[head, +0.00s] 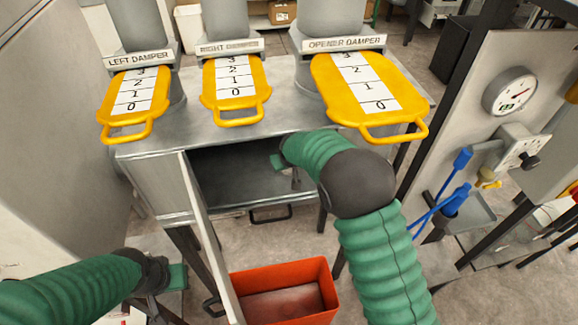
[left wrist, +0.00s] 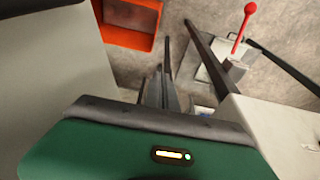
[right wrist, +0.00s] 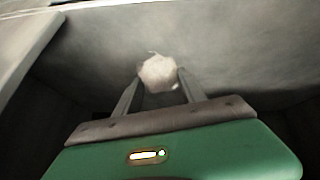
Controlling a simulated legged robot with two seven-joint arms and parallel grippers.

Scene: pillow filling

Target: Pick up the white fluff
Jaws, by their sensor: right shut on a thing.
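The white fluff (right wrist: 158,73) is a small pale tuft between the fingertips of my right gripper (right wrist: 158,80) in the right wrist view. The right gripper is shut on it, inside the open grey metal compartment (head: 240,165) under the damper table. In the head view, the right gripper (head: 297,180) is mostly hidden by my own arm, and I cannot make out the fluff there. My left gripper (head: 160,305) is low at the left in the head view, away from the compartment. Its fingers (left wrist: 168,85) look close together and hold nothing that I can see.
A red bin (head: 330,290) stands on the floor below the compartment. The compartment's open door (head: 208,240) hangs at its left side. Yellow damper handles (head: 235,90) lie on the table top. A panel with a gauge (head: 510,92) and blue-handled tools (head: 457,195) is at the right.

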